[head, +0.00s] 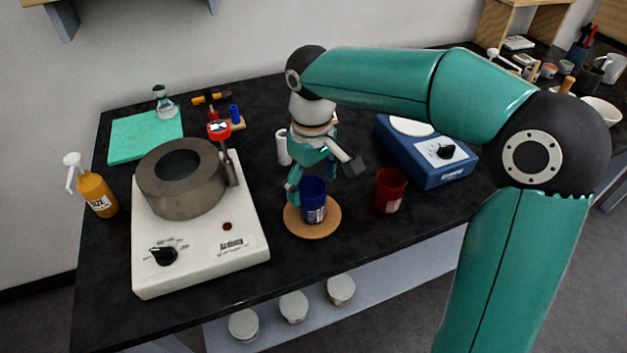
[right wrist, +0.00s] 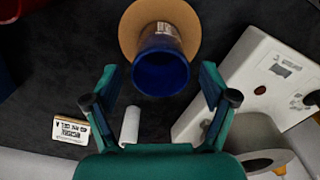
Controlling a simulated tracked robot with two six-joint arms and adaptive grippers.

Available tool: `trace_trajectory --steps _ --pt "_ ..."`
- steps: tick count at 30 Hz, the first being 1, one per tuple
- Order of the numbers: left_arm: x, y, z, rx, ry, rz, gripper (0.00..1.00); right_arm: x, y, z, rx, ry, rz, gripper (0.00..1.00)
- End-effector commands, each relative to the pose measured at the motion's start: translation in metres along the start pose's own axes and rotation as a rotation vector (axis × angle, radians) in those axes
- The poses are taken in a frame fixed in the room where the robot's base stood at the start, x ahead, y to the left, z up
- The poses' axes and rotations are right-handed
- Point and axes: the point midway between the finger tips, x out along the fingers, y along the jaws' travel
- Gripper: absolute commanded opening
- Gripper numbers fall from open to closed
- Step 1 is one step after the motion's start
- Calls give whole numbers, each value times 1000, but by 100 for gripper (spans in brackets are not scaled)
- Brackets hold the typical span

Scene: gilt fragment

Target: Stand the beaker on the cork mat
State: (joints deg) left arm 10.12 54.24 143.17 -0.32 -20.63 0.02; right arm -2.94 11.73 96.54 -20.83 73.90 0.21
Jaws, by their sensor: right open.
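The blue beaker (head: 313,208), with a white label, stands upright on the round cork mat (head: 328,224). In the right wrist view the beaker (right wrist: 162,70) has its open mouth towards me, and its base is over the cork mat (right wrist: 128,38). My right gripper (head: 322,176) is above the beaker with its fingers spread. In the right wrist view the fingers of this gripper (right wrist: 159,76) are apart on either side of the beaker's mouth, with a gap on both sides. The gripper hides part of the beaker's rim in the head view. My left gripper is not in view.
A red cup (head: 390,190) stands right of the mat. A white hotplate (head: 201,254) with a grey ring-shaped block (head: 160,195) is at left. A blue device (head: 425,160) stands behind the red cup. An orange bottle (head: 98,194) is at far left. The bench front is clear.

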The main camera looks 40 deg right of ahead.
Motion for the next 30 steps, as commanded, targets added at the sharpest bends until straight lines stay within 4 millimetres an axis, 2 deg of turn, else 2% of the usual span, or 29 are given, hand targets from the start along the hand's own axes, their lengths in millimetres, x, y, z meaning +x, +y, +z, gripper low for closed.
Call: trace_trajectory --steps 4,8,21,25,30 --pt "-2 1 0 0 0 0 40 -7 0 0 0 1 0 84" --pt "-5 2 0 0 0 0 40 -23 0 -1 -1 4 1 84" --pt "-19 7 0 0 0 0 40 -106 0 -2 -1 3 1 84" --pt "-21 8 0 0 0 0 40 -118 -1 -1 -1 1 1 84" --pt "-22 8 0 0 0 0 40 -123 -1 -1 -1 0 0 84"
